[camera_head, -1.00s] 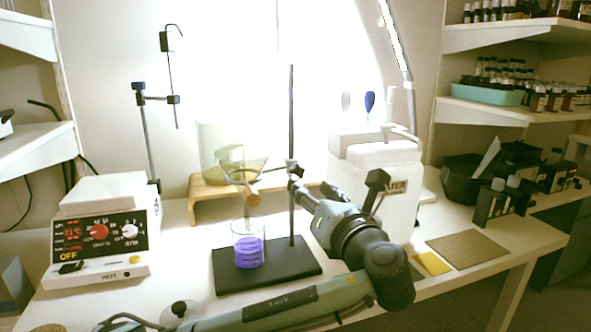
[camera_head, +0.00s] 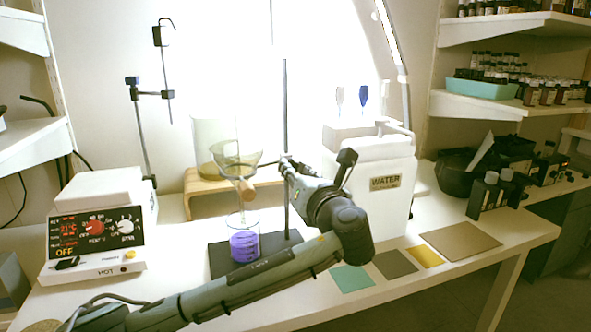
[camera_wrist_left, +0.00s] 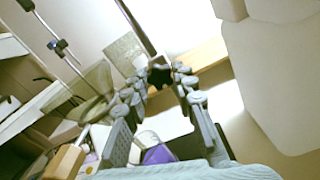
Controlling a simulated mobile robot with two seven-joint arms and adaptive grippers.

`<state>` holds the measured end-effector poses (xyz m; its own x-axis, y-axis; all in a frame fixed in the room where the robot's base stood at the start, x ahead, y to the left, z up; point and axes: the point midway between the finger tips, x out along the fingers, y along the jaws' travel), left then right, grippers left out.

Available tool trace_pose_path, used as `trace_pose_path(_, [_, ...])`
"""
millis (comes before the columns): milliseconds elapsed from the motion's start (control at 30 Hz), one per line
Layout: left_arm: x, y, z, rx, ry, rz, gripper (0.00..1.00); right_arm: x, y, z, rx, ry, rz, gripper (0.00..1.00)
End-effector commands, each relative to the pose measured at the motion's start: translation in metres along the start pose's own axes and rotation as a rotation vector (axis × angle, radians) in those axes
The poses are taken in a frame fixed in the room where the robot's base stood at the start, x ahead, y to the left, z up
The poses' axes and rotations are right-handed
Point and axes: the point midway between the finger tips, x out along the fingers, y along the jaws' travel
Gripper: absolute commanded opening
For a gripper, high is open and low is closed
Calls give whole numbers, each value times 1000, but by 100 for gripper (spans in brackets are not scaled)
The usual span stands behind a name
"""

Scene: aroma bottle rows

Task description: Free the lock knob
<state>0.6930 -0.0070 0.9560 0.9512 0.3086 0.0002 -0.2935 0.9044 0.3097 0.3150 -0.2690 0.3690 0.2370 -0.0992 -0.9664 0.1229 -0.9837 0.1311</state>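The lock knob (camera_wrist_left: 159,76) is a small black star-shaped knob on the dark stand rod, seen in the left wrist view. In the head view it is hidden or too small to make out behind the gripper. My left gripper (camera_wrist_left: 161,82) has its fingertips on either side of the knob, with narrow gaps showing; it looks open. In the head view the left gripper (camera_head: 286,167) reaches the clamp on the stand rod (camera_head: 285,100) from the right. My right gripper is not in view.
A glass funnel (camera_head: 238,155) hangs above a beaker of purple liquid (camera_head: 244,246) on the black base. A hot plate (camera_head: 95,235) stands left. The water tank (camera_head: 385,205) is close behind my wrist. Flat mats (camera_head: 460,242) lie along the front right.

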Motion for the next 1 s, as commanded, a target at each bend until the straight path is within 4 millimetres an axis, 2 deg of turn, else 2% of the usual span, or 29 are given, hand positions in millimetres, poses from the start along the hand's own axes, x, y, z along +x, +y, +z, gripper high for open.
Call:
trace_pose_path(33, [0, 0, 0, 0, 0, 0, 16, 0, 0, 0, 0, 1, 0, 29])
trace_pose_path(167, [0, 0, 0, 0, 0, 0, 0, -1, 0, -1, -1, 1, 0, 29])
trace_pose_path(567, [0, 0, 0, -69, 3, 0, 0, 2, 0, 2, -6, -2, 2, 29])
trace_pose_path(700, [0, 0, 0, -155, 4, 0, 0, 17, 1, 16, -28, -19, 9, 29])
trace_pose_path(1000, [0, 1, -1, -425, 5, 1, 0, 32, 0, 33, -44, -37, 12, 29])
